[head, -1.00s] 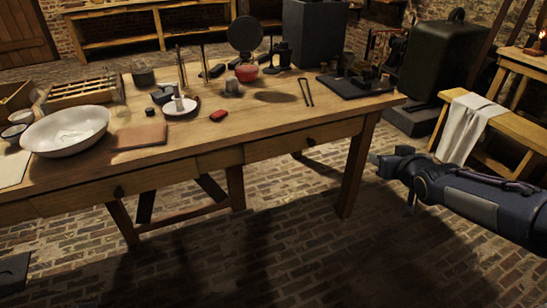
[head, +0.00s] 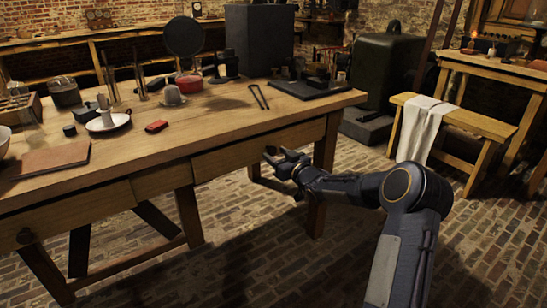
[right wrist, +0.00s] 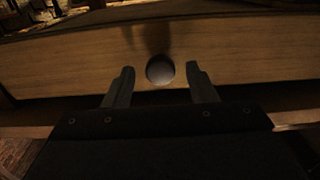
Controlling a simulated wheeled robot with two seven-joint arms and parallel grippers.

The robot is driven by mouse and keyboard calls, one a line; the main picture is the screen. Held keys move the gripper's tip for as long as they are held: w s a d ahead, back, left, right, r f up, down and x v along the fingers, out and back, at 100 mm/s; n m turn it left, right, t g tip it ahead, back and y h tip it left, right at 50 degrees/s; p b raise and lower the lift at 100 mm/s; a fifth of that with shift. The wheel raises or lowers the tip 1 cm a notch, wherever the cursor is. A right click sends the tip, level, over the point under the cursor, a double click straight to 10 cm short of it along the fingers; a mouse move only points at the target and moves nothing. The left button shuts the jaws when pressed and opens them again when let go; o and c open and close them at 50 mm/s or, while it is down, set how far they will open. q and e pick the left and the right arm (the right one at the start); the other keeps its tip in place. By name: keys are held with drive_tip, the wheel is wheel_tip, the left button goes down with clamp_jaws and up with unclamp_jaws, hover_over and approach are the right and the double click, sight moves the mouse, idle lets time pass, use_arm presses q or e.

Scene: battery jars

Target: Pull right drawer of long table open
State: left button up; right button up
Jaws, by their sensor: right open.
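The long wooden table (head: 115,158) runs across the left and middle of the head view. Its right drawer (head: 228,160) is in the front under the top and looks shut. My right gripper (head: 280,160) is in front of this drawer and hides its knob in the head view. In the right wrist view the round dark knob (right wrist: 160,69) lies between and just beyond the two spread fingers (right wrist: 160,88). The fingers are open, one on each side of the knob, and do not visibly touch it. My left gripper is out of view.
A bench with a white cloth (head: 420,128) stands at right. The brick floor in front is clear.

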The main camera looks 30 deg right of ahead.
drive_tip(key=shift+w, duration=0.7)
clamp_jaws()
